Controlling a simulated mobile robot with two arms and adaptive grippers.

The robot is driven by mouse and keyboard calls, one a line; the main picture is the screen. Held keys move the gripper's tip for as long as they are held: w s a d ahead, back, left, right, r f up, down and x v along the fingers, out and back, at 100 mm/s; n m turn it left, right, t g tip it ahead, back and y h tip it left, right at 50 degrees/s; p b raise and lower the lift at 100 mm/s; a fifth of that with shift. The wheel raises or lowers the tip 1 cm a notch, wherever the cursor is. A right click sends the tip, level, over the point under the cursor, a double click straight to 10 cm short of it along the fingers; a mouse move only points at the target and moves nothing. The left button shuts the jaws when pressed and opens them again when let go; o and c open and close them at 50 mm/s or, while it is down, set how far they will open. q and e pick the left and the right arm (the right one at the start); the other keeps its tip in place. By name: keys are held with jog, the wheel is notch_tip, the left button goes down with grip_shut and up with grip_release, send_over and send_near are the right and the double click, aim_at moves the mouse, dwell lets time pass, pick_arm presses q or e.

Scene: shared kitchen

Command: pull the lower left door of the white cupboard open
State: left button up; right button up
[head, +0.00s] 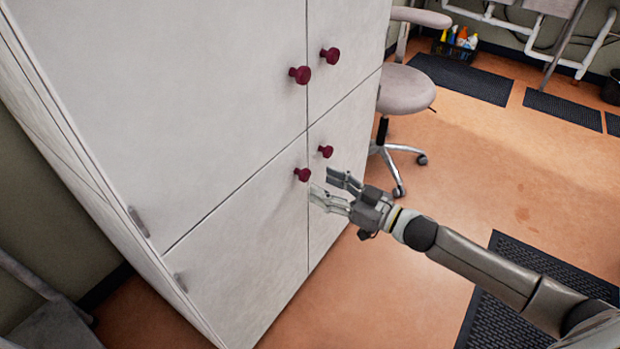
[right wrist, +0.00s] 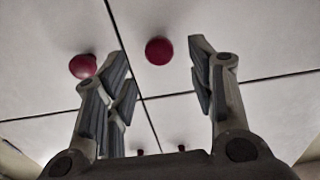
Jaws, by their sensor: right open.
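The white cupboard's lower left door (head: 245,255) is shut, flush with its neighbours. Its dark red knob (head: 302,174) sits near its upper right corner. My right gripper (head: 320,182) is open and empty, just right of this knob and pointing at it, with a small gap. The right wrist view appears upside down; there the knob (right wrist: 158,50) shows between the two spread fingers, beyond their tips. The lower right door's knob (right wrist: 83,66) shows beside the left finger, partly behind it. My left gripper is out of view.
The lower right door's knob (head: 326,151) is close to the gripper. Two upper knobs (head: 299,75) (head: 331,55) sit above. A swivel chair (head: 405,90) stands right of the cupboard. Black mats (head: 505,290) lie on the orange floor, otherwise mostly free in front.

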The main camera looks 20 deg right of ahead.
aim_at(308, 176)
jog(key=x, duration=0.4)
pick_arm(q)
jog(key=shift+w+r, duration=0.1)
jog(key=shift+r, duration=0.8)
pick_arm(e)
jog(key=shift+w+a, duration=0.35)
jog(key=shift+w, duration=0.05)
grip_shut()
